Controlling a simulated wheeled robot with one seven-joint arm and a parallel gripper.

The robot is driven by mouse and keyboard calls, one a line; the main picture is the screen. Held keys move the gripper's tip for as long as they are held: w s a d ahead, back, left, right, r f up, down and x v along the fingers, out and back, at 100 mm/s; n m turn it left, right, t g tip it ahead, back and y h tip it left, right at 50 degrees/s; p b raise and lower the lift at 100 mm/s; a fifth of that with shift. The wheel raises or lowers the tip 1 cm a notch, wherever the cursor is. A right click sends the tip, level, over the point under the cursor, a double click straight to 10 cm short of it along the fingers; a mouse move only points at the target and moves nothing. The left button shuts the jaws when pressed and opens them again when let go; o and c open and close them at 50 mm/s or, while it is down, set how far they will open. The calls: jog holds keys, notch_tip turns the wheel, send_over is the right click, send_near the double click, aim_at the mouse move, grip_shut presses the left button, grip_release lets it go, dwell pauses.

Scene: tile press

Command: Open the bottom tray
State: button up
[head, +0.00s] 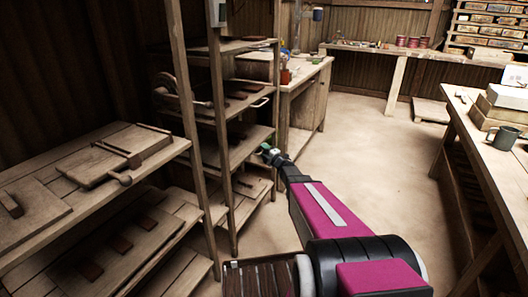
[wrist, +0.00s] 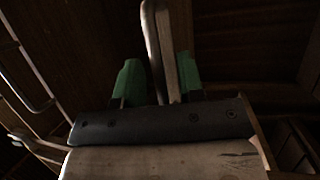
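The wooden rack (head: 216,110) of shelves or trays stands left of centre in the head view. A pale curved handle (head: 261,102) shows on one of its upper levels. My gripper (head: 269,153), with green fingertips, is at the rack's right side, at a lower level. In the wrist view my gripper (wrist: 160,80) has its green fingers apart, one on each side of a pale bar-like handle (wrist: 158,40). A small gap shows on the left side; contact on the right is unclear. Which tray this handle belongs to is hard to tell; the bottom tray is not clearly identifiable.
Wooden shelves (head: 60,228) with boards and brown tiles fill the left. A cabinet (head: 305,95) is behind the rack. The floor (head: 360,150) between is clear. Other handles (wrist: 38,90) show in the wrist view.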

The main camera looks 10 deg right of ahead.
grip_shut()
jog(key=s+d, duration=0.8)
jog(key=d, duration=0.3)
jog(key=s+d, duration=0.8)
jog(key=d, duration=0.3)
jog(key=shift+d, duration=0.25)
jog(key=shift+s, duration=0.1)
grip_release()
jog(key=shift+s, duration=0.1)
